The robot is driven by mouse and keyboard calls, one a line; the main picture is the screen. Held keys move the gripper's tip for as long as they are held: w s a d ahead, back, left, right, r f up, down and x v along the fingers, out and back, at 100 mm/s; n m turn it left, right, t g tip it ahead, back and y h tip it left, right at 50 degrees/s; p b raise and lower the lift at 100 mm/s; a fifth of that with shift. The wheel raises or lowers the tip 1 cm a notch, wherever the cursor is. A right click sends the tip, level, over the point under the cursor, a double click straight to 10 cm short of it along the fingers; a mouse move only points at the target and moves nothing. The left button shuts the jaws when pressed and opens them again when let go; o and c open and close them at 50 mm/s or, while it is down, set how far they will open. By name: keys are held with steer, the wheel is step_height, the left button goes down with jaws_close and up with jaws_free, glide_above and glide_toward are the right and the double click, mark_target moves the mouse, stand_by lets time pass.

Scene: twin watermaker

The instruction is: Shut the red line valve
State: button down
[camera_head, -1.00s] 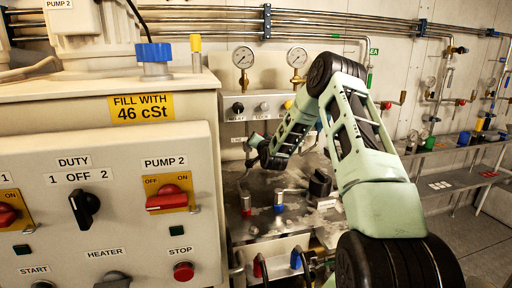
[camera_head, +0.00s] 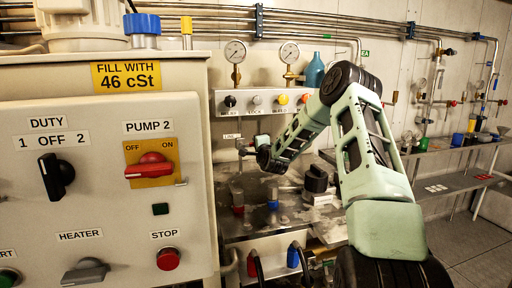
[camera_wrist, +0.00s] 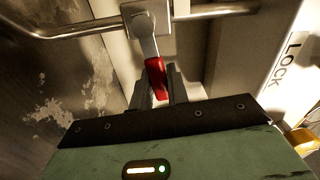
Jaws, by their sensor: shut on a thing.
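The valve lever with a red grip (camera_wrist: 155,77) shows in the wrist view. Its pale metal arm hangs from a valve body on a metal pipe (camera_wrist: 222,10), and it points roughly across the pipe, slightly tilted. My gripper (camera_wrist: 162,88) is shut on the red grip, with one finger on each side of it. In the head view my gripper (camera_head: 246,151) is at the far end of my arm, by the wall just under the gauge panel. The lever is too small and hidden to make out there.
A panel with buttons (camera_head: 265,101) and two gauges is above my gripper. The pump cabinet (camera_head: 110,190) stands close on the left. Below is a metal bench with a red-based fitting (camera_head: 238,208), a blue-based fitting (camera_head: 273,204) and a dark object (camera_head: 316,179). Open floor shows at right.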

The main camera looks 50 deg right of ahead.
steer(key=shift+f+m, duration=0.25)
steer(key=shift+m, duration=0.25)
steer(key=shift+d, duration=0.1)
steer(key=c, duration=1.4)
jaws_free()
steer(key=shift+s, duration=0.1)
steer(key=shift+o, duration=0.2)
steer(key=b+v, duration=0.1)
steer(key=v, duration=1.6)
steer(key=shift+a+b, duration=0.25)
steer(key=shift+b, duration=0.05)
steer(key=shift+s+f, duration=0.1)
